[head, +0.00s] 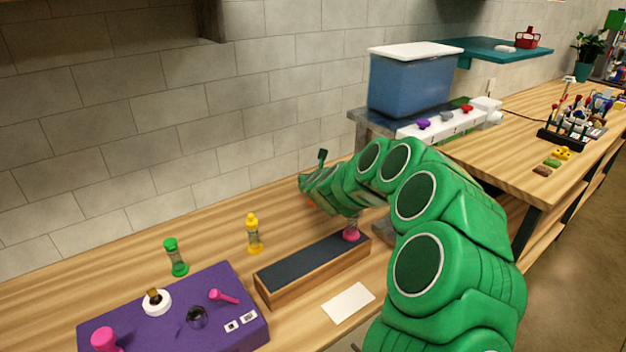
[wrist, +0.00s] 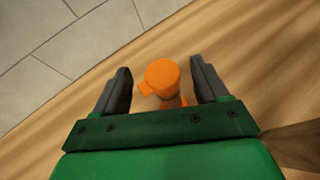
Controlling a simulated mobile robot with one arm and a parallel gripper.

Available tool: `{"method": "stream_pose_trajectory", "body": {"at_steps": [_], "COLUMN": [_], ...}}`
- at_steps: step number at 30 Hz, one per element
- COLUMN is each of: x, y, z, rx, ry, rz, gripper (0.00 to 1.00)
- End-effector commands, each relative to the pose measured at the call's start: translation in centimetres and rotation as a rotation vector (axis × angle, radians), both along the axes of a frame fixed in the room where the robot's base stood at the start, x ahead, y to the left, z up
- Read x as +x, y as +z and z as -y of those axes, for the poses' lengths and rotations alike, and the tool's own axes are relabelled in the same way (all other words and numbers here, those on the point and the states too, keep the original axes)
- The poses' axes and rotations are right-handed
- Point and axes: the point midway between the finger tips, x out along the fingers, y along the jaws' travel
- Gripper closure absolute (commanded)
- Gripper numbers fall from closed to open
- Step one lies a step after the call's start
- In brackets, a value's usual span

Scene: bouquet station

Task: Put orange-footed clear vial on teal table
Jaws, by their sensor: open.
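The orange-footed vial shows its round orange end (wrist: 162,77) in the wrist view, with a small side tab and more orange below. Its clear part cannot be made out. My gripper (wrist: 160,70) is open, with one dark finger on each side of the vial and visible gaps between. Whether the vial stands on the wooden counter is hard to tell from above. The teal table (head: 535,52) is at the back right, against the wall.
A green vial (head: 175,257), a yellow vial (head: 254,234) and a pink-footed vial (head: 351,229) are on the left counter, the last on a dark-topped wooden block (head: 313,282). A purple board (head: 240,290) lies in front. A blue bin (head: 410,84) stands before the teal table, which holds a red item (head: 527,39).

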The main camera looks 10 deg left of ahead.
Motion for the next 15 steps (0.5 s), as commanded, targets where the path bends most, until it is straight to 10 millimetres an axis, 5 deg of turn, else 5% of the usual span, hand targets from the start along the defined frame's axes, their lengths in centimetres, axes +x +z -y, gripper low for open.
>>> {"method": "stream_pose_trajectory", "body": {"at_steps": [15], "x": [-4.4], "y": [2.1], "z": [1.1], "rx": [0.003], "ry": [0.002], "rz": [-0.002], "gripper": [0.27]}}
